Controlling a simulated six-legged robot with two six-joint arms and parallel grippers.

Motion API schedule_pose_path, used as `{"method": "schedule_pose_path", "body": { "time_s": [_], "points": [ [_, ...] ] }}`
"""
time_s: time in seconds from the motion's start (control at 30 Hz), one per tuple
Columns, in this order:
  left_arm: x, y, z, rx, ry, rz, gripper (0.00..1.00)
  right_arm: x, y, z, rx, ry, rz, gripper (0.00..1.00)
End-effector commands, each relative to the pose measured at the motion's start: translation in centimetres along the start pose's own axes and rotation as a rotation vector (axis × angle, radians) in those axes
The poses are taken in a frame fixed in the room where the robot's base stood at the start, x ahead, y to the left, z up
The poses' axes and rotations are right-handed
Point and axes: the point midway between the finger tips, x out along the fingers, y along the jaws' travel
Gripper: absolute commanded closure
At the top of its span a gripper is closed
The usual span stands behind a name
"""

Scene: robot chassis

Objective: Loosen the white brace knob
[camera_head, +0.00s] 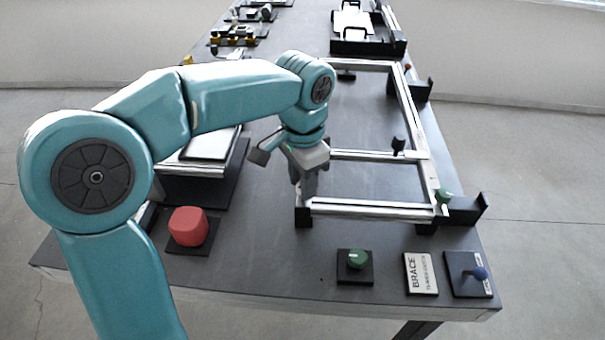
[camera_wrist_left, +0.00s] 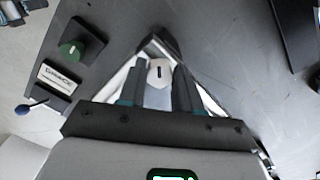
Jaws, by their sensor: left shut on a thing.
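The white brace knob (camera_wrist_left: 158,72) has a dark slot mark on top and sits between my left gripper's fingers in the left wrist view, near the frame corner. My left gripper (camera_wrist_left: 160,88) is shut on it, one finger on each side. In the head view my left gripper (camera_head: 308,190) points down at the near left corner of the metal frame (camera_head: 370,209), and it hides the white knob there. My right gripper is in neither view.
A red block (camera_head: 188,226) sits left of the frame. In front are a green knob (camera_head: 357,259), a BRACE plate (camera_head: 421,274) and a blue-knobbed lever (camera_head: 480,273). Another green knob (camera_head: 443,196) and a black knob (camera_head: 398,144) are on the frame. The tabletop inside the frame is mostly clear.

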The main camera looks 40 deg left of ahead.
Motion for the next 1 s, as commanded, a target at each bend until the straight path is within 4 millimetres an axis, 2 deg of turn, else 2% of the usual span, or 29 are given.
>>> {"method": "schedule_pose_path", "body": {
  "time_s": [0.3,1.0],
  "points": [
    [-0.2,0.1,-0.1,-0.299,0.001,0.001,0.97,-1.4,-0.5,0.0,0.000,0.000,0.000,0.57],
    [-0.1,0.1,-0.2,-0.964,0.004,0.000,0.97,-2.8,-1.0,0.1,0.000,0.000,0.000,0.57]
  ]
}}
